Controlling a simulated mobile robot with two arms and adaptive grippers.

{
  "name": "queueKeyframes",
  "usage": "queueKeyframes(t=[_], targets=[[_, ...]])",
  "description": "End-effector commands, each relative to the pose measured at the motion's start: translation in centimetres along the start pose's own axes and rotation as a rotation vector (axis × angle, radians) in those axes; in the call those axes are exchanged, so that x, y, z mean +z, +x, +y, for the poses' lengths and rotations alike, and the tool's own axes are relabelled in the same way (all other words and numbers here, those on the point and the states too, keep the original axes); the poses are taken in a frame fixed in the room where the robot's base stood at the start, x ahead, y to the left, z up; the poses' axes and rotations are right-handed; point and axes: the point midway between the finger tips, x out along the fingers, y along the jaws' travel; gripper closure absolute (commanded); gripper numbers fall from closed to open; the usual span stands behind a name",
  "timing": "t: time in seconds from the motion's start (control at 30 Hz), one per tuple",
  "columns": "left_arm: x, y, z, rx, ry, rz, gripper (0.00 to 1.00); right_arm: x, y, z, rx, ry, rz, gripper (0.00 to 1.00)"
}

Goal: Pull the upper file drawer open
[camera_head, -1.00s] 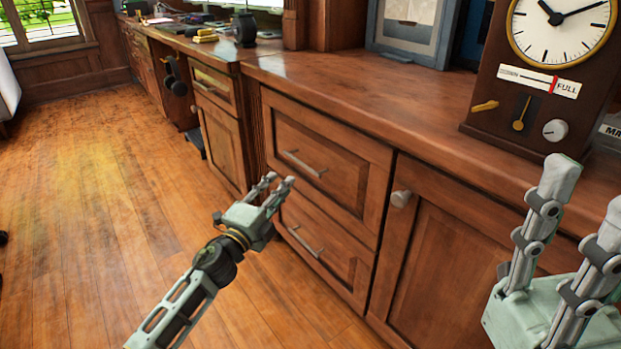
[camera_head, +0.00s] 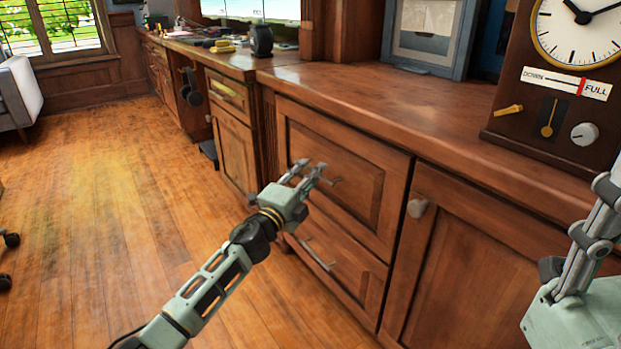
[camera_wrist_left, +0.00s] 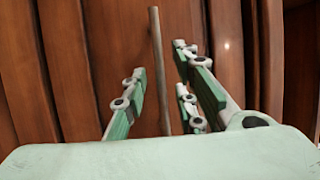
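The upper file drawer (camera_head: 362,200) is a wood panel front, flush with the cabinet. The end of its thin metal handle (camera_head: 335,180) shows just past my left gripper (camera_head: 307,170). That gripper is open, with its fingertips at the handle. In the left wrist view the handle bar (camera_wrist_left: 158,65) stands between the two spread fingers (camera_wrist_left: 162,75), with visible gaps on both sides. My right gripper (camera_head: 592,235) is at the right edge, partly cut off, with only one finger clearly seen.
Below is a lower drawer (camera_head: 345,272) with its own handle (camera_head: 316,254), also shut. A cupboard door (camera_head: 470,255) with a round knob (camera_head: 417,208) is to the right. A clock (camera_head: 545,115) stands on the counter (camera_head: 400,105).

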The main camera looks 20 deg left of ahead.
Motion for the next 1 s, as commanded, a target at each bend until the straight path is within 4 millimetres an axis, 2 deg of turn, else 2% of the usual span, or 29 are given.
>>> queueKeyframes(t=[0.13, 0.43, 1.0], targets=[[-0.01, -0.02, 0.01, 0.0, 0.0, 0.0, 0.74, -0.03, 0.06, 0.0, 0.0, 0.0, 0.001, 0.6], [0.0, -0.04, 0.03, 0.0, -0.001, 0.0, 1.0, -0.08, 0.06, 0.0, 0.0, 0.0, 0.003, 0.6], [0.1, -0.1, 0.13, 0.002, -0.003, 0.0, 1.0, -0.05, -0.05, 0.03, 0.002, 0.0, 0.0, 0.6]])
